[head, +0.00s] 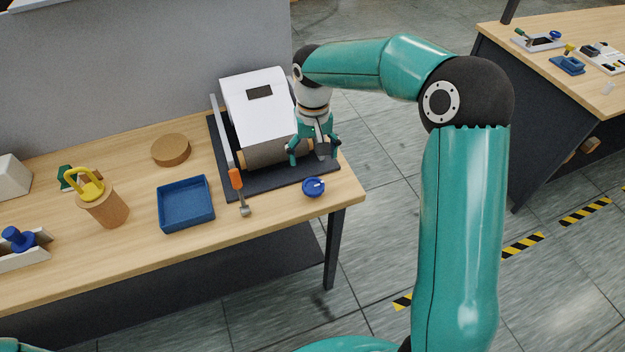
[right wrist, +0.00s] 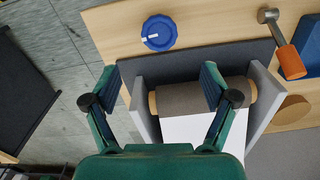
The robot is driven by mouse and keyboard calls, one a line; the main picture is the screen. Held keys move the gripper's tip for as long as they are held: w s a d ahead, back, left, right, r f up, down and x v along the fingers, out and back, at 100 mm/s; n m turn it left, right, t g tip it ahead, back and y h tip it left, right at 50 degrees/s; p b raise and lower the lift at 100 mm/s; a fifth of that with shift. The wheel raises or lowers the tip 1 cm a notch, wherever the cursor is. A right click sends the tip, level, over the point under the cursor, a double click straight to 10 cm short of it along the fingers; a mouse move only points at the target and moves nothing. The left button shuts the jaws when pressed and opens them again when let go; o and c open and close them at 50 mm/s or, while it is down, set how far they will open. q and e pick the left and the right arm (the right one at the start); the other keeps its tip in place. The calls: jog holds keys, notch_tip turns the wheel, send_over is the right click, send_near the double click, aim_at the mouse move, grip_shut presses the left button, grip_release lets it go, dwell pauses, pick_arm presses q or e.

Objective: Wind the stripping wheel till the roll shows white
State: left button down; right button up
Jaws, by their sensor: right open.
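The wheel is a round blue knob (head: 313,187) with a white mark on top, on the table near its front right corner. The knob also shows in the right wrist view (right wrist: 159,33), its white mark toward its left side. The roll (head: 264,154) is grey-brown on a wooden core, between two grey side plates at the front of the white machine. The roll (right wrist: 195,98) looks grey-brown, with white web leading from it. My right gripper (head: 313,153) is open and empty, pointing down above the roll's right end, behind the knob and apart from it. My left gripper is not in view.
A hammer with an orange handle (head: 236,178) lies left of the knob. Further left are a blue tray (head: 186,222), a round wooden disc (head: 170,150) and a tan pot with a yellow handle (head: 104,206). The table's right edge is close to the knob.

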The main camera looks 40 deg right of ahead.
aim_at(313, 185)
notch_tip(313, 185, down, 11)
jog(key=shift+r+p, duration=0.2)
jog(key=shift+p, duration=0.35)
jog(key=c, duration=1.2)
jog(key=shift+o, duration=0.2)
jog(key=shift+f+n+b, duration=0.1)
jog(key=shift+n+b, duration=0.95)
jog(key=shift+n, duration=0.65)
jog(key=o, duration=1.2)
jog(key=shift+c, duration=0.2)
